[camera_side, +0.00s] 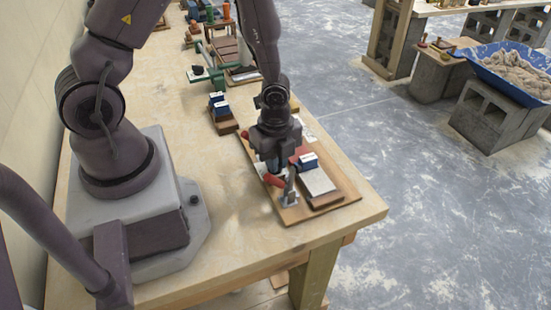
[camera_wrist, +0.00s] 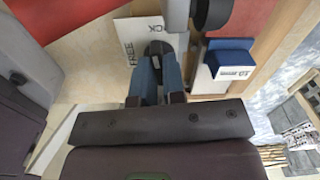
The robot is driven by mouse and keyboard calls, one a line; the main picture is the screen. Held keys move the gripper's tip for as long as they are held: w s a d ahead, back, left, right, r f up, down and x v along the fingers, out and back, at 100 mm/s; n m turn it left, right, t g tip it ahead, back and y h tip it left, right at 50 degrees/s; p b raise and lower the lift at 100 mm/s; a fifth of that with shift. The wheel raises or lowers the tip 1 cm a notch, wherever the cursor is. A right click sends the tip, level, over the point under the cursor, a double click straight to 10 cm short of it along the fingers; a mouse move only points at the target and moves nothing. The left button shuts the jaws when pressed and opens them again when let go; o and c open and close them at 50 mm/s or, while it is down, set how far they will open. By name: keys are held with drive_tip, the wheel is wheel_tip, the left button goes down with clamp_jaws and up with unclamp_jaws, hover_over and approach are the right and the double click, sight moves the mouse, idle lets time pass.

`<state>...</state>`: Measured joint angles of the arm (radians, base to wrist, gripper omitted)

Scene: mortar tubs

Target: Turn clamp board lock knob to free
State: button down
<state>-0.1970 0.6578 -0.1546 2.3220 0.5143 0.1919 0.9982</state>
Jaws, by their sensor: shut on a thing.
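The clamp board (camera_side: 340,194) is a wooden board near the table's front right corner, with a grey plate, metal clamp and red parts on it. In the wrist view a white card (camera_wrist: 130,32) reads FREE at its left and a partly covered LOCK at top. The dark lock knob (camera_wrist: 157,47) sits over the card, at the tips of my gripper (camera_wrist: 158,75). The blue-padded fingers are shut on it. In the side view my gripper (camera_side: 280,165) points down over the board and hides the knob. I cannot tell which word the knob points to.
A blue block with a white label (camera_side: 308,160) stands on the board, close right of my gripper. A metal clamp (camera_side: 289,188) with a red handle (camera_side: 272,180) stands in front. Another blue block (camera_side: 219,103) and more fixtures lie farther back. The table left of the board is clear.

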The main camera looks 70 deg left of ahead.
drive_tip(key=n, duration=0.8)
drive_tip(key=shift+w, duration=0.1)
drive_tip(key=n, duration=0.4)
drive_tip(key=shift+a+n, duration=0.1)
drive_tip(key=shift+n, duration=2)
drive_tip(key=c, duration=1.2)
unclamp_jaws()
drive_tip(key=shift+a, duration=0.1)
drive_tip(key=shift+r, duration=0.1)
